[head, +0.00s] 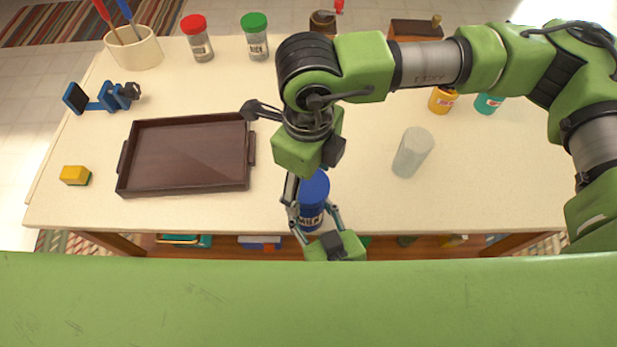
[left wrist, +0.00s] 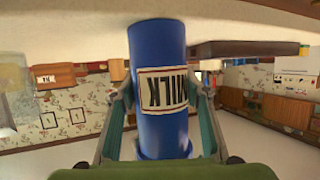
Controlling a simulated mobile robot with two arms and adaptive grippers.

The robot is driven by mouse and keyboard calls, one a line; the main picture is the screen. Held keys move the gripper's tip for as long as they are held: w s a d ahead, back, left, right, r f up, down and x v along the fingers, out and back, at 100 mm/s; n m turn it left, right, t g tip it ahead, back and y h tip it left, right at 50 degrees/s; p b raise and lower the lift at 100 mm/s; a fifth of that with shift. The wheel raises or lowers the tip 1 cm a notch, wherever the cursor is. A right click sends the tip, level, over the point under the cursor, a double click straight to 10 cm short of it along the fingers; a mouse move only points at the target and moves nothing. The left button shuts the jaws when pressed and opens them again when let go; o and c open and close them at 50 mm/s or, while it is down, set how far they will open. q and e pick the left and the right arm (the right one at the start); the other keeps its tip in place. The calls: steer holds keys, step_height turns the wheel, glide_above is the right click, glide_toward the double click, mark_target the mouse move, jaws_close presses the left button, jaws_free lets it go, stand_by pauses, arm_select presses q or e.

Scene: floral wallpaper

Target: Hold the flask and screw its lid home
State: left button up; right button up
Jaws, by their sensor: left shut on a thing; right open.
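The blue flask (head: 312,216) with a white MILK label stands upright at the table's front edge. My left gripper (head: 316,224) is shut around its sides from the front. In the left wrist view the flask (left wrist: 158,50) appears upside down between the two fingers, with its label facing the camera. My right gripper (head: 304,186) comes down from above, open, with its fingers around the flask's blue top. The right gripper's body partly covers this top, so I cannot tell how the lid sits.
A dark brown tray (head: 187,185) lies to the left, with a yellow block (head: 75,175) beyond it. A grey cylinder (head: 413,152) stands to the right. Red-lidded (head: 197,38) and green-lidded (head: 255,37) jars and a utensil pot (head: 134,49) stand at the back.

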steer(key=c, duration=0.8)
steer(key=m, duration=0.6)
steer(key=shift+m, duration=0.3)
steer(key=m, duration=0.6)
steer(key=o, duration=0.8)
steer(key=shift+o, duration=0.2)
